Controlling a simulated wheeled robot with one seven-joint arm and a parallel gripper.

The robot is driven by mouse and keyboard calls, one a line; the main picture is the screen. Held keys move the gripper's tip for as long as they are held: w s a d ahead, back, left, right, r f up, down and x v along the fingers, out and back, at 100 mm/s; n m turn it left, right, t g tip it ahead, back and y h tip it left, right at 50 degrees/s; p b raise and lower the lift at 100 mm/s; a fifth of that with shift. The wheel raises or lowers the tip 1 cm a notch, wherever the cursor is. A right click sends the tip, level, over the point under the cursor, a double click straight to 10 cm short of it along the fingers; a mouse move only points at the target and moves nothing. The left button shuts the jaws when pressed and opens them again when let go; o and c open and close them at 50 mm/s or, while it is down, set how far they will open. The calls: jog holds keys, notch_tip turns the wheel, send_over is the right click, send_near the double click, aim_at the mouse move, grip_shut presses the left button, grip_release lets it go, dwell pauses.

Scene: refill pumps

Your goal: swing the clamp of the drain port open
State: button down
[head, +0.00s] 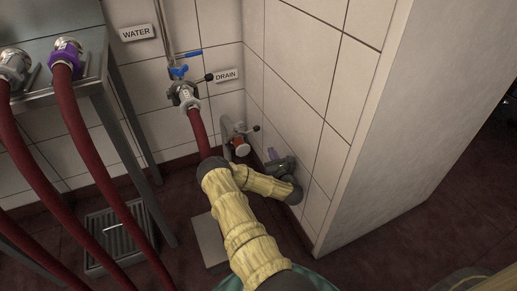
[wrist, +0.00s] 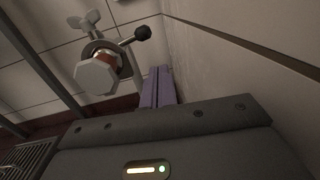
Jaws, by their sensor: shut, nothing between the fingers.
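The drain port (head: 240,148) sits low on the tiled wall below the DRAIN sign (head: 227,75). In the wrist view its grey many-sided cap (wrist: 97,75) faces me, with an orange-brown ring behind it. A grey clamp (wrist: 99,46) goes around the ring, with a wing-shaped piece (wrist: 83,21) at upper left and a black ball-ended lever (wrist: 143,33) at upper right. My gripper (head: 271,153) is right of the port, near the side wall. Its purple fingers (wrist: 158,86) are together and empty, apart from the clamp.
A red hose (head: 198,132) hangs from the blue-handled water valve (head: 180,72) near my arm. A metal table (head: 82,88) with hose couplings stands at left. The side wall (head: 318,140) is close to my gripper. A floor grate (head: 118,240) lies at lower left.

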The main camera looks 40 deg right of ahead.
aim_at(244, 133)
jog(key=f+n, duration=0.1)
jog(key=f+n+y, duration=0.1)
jog(key=a+f+n+t+y+b, duration=0.1)
jog(key=shift+s+f, duration=0.35)
jog(key=w+d+r+b, duration=0.1)
jog(key=w+r+b, duration=0.3)
jog(key=w+b, duration=0.3)
jog(key=x, duration=0.3)
jog(key=shift+w, duration=0.4)
jog(key=shift+r, duration=0.1)
